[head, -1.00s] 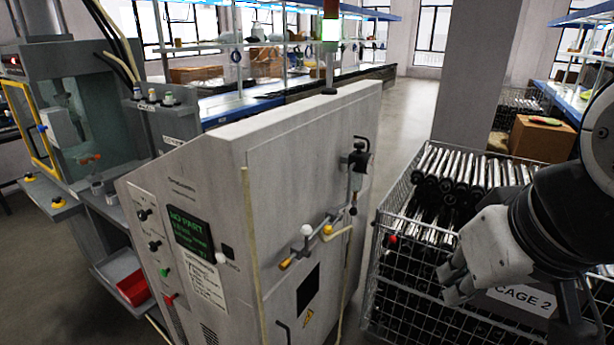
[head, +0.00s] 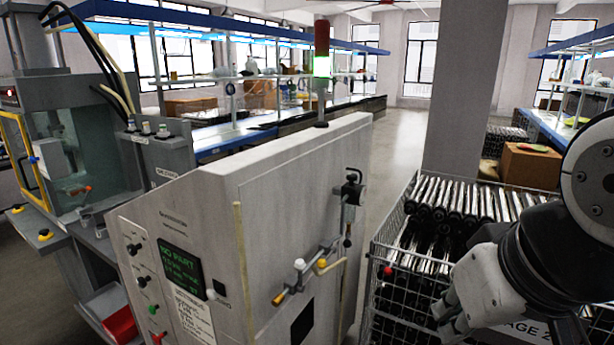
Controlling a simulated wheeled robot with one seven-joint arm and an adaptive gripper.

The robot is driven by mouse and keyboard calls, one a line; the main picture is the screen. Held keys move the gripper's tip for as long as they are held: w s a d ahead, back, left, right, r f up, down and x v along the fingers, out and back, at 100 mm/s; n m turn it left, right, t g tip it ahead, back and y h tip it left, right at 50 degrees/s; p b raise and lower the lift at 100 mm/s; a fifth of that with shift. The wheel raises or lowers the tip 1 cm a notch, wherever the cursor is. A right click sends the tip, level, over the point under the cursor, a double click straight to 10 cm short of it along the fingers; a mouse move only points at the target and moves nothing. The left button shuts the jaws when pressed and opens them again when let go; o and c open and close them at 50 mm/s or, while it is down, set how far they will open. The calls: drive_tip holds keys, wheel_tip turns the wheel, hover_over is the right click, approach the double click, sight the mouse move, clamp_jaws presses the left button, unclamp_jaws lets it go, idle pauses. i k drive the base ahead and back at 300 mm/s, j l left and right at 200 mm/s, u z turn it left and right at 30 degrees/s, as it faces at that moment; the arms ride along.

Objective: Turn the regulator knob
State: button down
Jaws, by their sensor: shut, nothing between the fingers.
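A small black regulator with a dark knob (head: 352,175) is mounted high on the side face of the grey cabinet (head: 290,200), near its far edge. A pipe runs down from it to a valve with a white ball and a yellow handle (head: 320,267). My gripper (head: 447,322) is at the lower right, in front of the wire cage, pointing down and left. It is shut and empty, well apart from the regulator. Its fingertips are dark and small in the view.
A wire cage (head: 385,292) full of metal tubes stands right of the cabinet, close under my arm. A narrow gap separates cage and cabinet. The cabinet front has knobs and a green-text screen (head: 180,268). A signal tower (head: 322,50) stands on top.

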sight(350, 178)
drive_tip(key=i+l+u, duration=0.15)
drive_tip(key=l, duration=0.3)
drive_tip(key=i+l+u, duration=0.15)
drive_tip(key=l, duration=0.3)
drive_tip(key=i+l+u, duration=0.2)
drive_tip(key=l, duration=0.3)
drive_tip(key=i+l+u, duration=0.15)
drive_tip(key=l, duration=0.35)
drive_tip(key=l+u, duration=0.15)
drive_tip(key=l, duration=0.35)
drive_tip(key=i+j+z, duration=0.2)
drive_tip(key=i+j, duration=0.2)
drive_tip(key=j, duration=0.2)
